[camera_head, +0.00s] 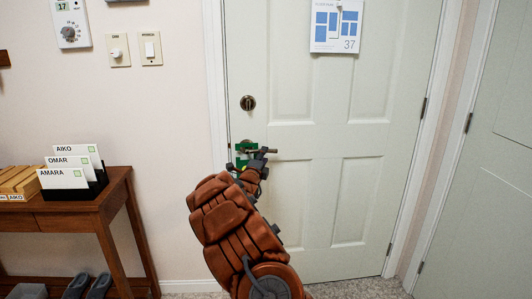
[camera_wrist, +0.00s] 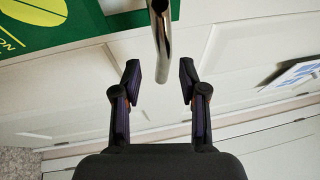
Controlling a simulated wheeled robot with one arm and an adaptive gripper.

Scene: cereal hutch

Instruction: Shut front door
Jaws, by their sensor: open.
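The front door (camera_head: 320,120) is a pale panelled door in the middle of the head view, with hinges on its right side. It looks flush or nearly flush with its frame; I cannot tell if it is latched. A round lock (camera_head: 248,103) sits above its lever handle (camera_head: 271,151). In the wrist view the metal lever (camera_wrist: 161,40) points in between the fingertips, without visible contact. My gripper (camera_wrist: 160,75) is open and empty. In the head view my arm hides the lower left of the door. A green hanging card (camera_wrist: 45,22) is beside the lever.
A wooden side table (camera_head: 75,219) with name cards (camera_head: 65,178) stands at the left, with slippers (camera_head: 88,286) below. Switches (camera_head: 150,48) and a thermostat (camera_head: 71,25) are on the wall. Another pale door (camera_head: 490,180) is at the right. Speckled carpet lies below.

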